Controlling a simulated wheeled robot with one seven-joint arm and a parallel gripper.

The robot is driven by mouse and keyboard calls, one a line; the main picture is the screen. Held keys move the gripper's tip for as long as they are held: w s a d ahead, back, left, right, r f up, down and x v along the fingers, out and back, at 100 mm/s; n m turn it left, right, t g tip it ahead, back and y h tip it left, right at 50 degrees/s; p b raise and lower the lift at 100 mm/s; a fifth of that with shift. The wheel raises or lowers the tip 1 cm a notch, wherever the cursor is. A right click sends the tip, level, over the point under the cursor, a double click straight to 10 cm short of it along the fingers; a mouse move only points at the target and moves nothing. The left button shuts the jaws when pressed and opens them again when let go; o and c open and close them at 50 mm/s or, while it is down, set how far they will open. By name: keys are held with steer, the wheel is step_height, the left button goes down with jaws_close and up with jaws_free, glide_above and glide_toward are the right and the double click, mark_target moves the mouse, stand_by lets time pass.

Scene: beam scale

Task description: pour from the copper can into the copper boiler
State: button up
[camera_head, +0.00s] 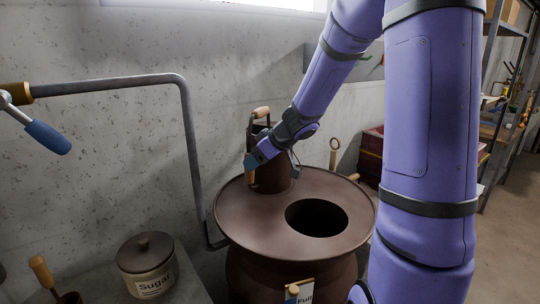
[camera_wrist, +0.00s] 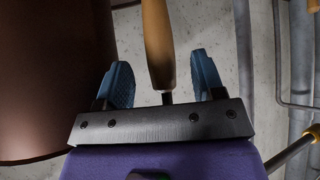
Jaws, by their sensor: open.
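The copper boiler (camera_head: 240,216) is a wide brown drum with a flat round top. Its dark round opening (camera_head: 316,217) lies right of the middle of the top. The copper can (camera_head: 271,180) appears upright at the back left of the top, partly hidden by my arm. It has a wooden grip (camera_head: 261,112) above and a wooden side handle (camera_wrist: 157,45). My gripper (camera_wrist: 163,80) is open at the can's left side; it also shows in the head view (camera_head: 254,162). The side handle stands between the blue fingers with gaps on both sides. The can's brown body (camera_wrist: 50,75) fills the wrist view's left.
A sugar jar (camera_head: 150,284) stands at the lower left. A grey pipe (camera_head: 110,84) runs along the wall and down beside the boiler. A blue-handled lever (camera_head: 47,138) juts in at the left. A reddish crate (camera_head: 372,150) and shelves (camera_head: 505,30) are at the right.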

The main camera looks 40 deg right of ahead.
steer(key=shift+x, duration=1.1)
jaws_close()
steer(key=shift+r, duration=0.15)
step_height(320, 180, up, 18)
steer(key=c, duration=0.9)
jaws_free()
steer(key=shift+c, duration=0.2)
jaws_close()
